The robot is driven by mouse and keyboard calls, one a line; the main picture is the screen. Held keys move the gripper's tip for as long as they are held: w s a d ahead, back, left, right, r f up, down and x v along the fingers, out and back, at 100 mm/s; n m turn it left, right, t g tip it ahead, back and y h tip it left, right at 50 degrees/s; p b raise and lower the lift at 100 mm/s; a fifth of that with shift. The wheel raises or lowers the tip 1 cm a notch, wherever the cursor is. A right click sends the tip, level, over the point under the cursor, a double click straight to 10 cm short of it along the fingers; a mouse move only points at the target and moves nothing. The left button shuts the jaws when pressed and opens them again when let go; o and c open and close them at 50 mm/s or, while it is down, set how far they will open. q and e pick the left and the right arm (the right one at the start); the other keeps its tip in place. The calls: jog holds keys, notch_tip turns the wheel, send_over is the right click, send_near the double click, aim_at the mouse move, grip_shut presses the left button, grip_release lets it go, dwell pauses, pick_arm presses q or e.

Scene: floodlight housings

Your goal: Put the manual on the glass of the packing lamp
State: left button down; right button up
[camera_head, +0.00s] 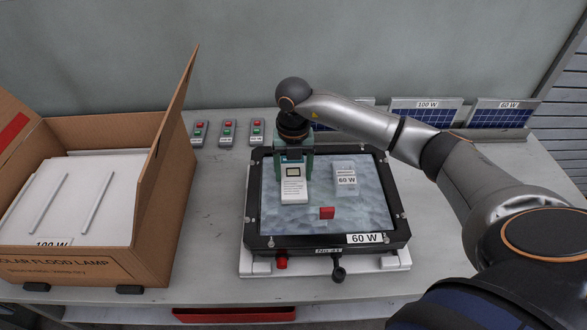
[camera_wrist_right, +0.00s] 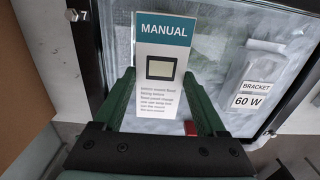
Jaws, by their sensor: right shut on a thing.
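The packing lamp (camera_head: 260,215) lies glass up on the table with a black frame and a "60 W" label. Its pale glass (camera_head: 290,222) faces upward. The manual (camera_head: 294,191) is a small white leaflet with a teal top; it also shows in the right wrist view (camera_wrist_right: 157,105), where "MANUAL" is readable. My right gripper (camera_head: 294,165) is over the left part of the glass, shut on the manual with a green finger at each side. I cannot tell whether the manual touches the glass. My left gripper is not in view.
A bracket bag marked "60 W" (camera_head: 346,176) and a red piece (camera_head: 327,213) lie on the glass. An open cardboard box (camera_head: 90,265) stands left. Several remotes (camera_head: 228,130) and small solar panels (camera_head: 428,110) line the back. A red tray (camera_head: 235,314) is below the front edge.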

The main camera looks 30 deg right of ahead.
jog(key=shift+f, duration=0.3)
jog(key=o, duration=1.3)
jog(key=shift+r, duration=0.15)
notch_tip(320, 180, up, 12)
jog(key=b, duration=0.1)
jog(key=shift+r, duration=0.15)
